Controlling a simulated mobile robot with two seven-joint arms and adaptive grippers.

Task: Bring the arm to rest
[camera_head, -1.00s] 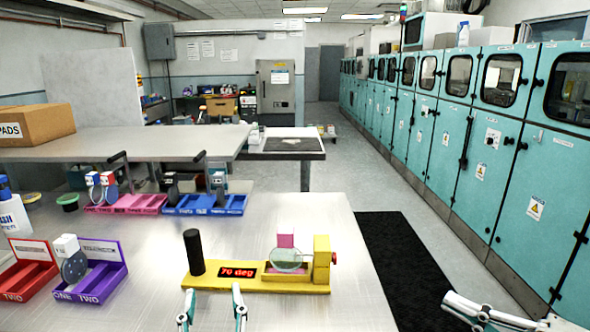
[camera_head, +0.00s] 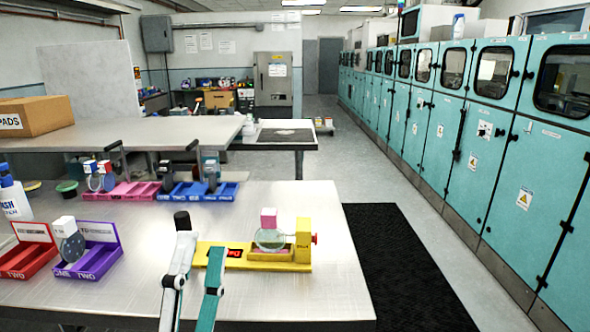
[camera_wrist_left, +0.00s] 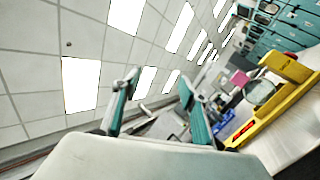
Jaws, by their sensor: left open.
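My left gripper (camera_head: 202,243) is open, with its two fingers apart and nothing between them. In the head view it stands at the front of the steel table, before the yellow station (camera_head: 235,258), and its fingers hide part of that station. In the left wrist view my left gripper (camera_wrist_left: 157,88) points up towards the ceiling, with the yellow station (camera_wrist_left: 285,90) off to the right. A pink-topped module with a round clear disc (camera_head: 269,236) sits in the yellow station. My right gripper is not in view.
A red tray (camera_head: 28,262) and a purple tray (camera_head: 100,257), the purple one with a white-topped module (camera_head: 66,240), stand at the table's left. Pink (camera_head: 128,192) and blue (camera_head: 205,192) trays stand at the back. The front right of the steel table (camera_head: 320,285) is clear.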

